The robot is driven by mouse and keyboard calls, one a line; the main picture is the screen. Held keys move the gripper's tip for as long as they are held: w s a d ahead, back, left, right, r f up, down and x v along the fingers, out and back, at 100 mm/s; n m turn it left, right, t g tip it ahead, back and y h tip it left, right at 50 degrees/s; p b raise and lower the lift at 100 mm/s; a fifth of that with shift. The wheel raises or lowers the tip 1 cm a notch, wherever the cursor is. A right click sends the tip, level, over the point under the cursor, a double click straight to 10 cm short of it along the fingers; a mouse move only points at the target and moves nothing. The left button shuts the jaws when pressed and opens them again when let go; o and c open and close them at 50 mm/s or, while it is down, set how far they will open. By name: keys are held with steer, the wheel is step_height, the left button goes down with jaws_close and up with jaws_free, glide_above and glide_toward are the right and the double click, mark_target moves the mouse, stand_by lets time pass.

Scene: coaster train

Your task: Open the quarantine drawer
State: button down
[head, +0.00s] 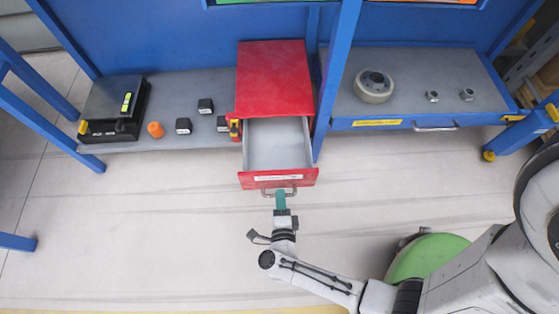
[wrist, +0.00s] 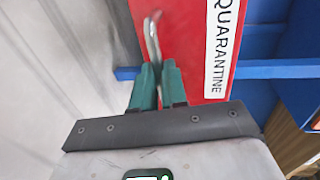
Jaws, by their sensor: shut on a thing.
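The red quarantine drawer (head: 278,179) is pulled well out of its red cabinet (head: 273,78), and its grey inside looks empty. In the wrist view its red front (wrist: 190,45) carries a white label reading "QUARANTINE" (wrist: 222,45). A metal bar handle (head: 279,192) is fixed on the front; it also shows in the wrist view (wrist: 152,40). My gripper (head: 280,200), with green fingers, is at the handle, and in the wrist view its fingertips (wrist: 159,68) are shut on the handle's near end.
Left on the grey shelf are a black device (head: 113,108), an orange knob-like piece (head: 155,129) and several small black blocks (head: 206,106). Right, a blue-framed bench (head: 430,80) holds a round metal part (head: 373,86) and two small fittings. A blue post (head: 337,80) stands right beside the drawer.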

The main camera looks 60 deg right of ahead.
steer(key=shift+f+v, duration=0.25)
steer(key=shift+v, duration=0.9)
steer(key=c, duration=1.2)
jaws_free()
steer(key=shift+o, duration=0.2)
steer(key=p+v, duration=0.1)
steer(key=v, duration=1)
steer(key=shift+w+f, duration=0.1)
